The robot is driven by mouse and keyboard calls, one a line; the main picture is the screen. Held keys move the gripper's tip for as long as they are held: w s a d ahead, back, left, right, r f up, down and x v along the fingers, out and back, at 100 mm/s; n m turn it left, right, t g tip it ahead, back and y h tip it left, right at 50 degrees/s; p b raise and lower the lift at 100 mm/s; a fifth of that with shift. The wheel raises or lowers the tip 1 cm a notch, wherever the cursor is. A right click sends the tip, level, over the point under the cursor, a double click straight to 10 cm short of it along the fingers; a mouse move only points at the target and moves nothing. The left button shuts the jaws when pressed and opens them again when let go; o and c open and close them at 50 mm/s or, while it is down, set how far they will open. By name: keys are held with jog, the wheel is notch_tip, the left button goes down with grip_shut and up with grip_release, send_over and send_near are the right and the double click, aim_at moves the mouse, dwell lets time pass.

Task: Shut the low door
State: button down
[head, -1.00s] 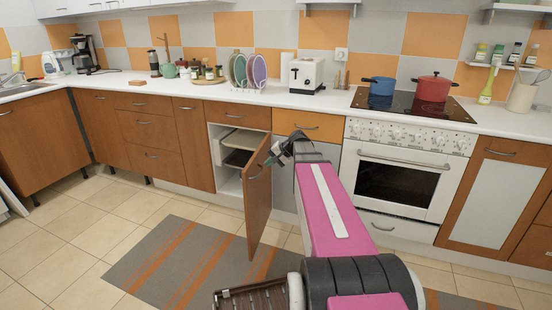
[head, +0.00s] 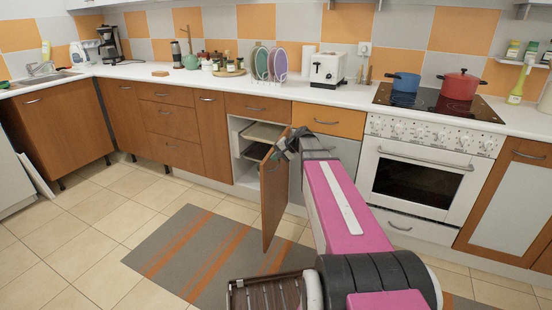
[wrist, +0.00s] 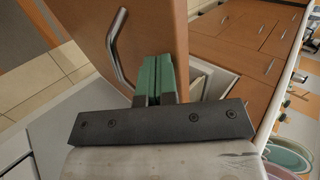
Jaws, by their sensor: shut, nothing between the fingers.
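The low door (head: 274,205) is a brown wooden panel with a metal handle. It stands wide open, swung out from a low white-lined cabinet (head: 243,170) below the counter. My gripper (head: 283,146) is at the door's upper edge in the head view. In the wrist view my gripper's green fingers (wrist: 154,72) are pressed together and empty. They overlap the door panel (wrist: 160,28) beside its handle (wrist: 116,48). I cannot tell whether they touch the panel. My arm hides part of the cabinet front to the right of the door.
Pull-out trays (head: 262,134) show inside the cabinet. An orange drawer (head: 328,120) is right of the opening, and a white oven (head: 415,185) stands farther right. A grey and orange striped rug (head: 190,250) lies on the tiled floor in front. Floor to the left is clear.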

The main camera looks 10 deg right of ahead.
jog(key=w+a+m+t+h, duration=0.4)
jog(key=w+a+m, duration=0.2)
jog(key=w+a, duration=1.45)
jog(key=w+d+m+h, duration=0.2)
jog(key=w+d+m, duration=0.1)
jog(key=w, duration=2.4)
jog(key=shift+w+m+t+h, duration=0.4)
jog(key=shift+m, duration=0.4)
jog(key=shift+s+d, duration=0.1)
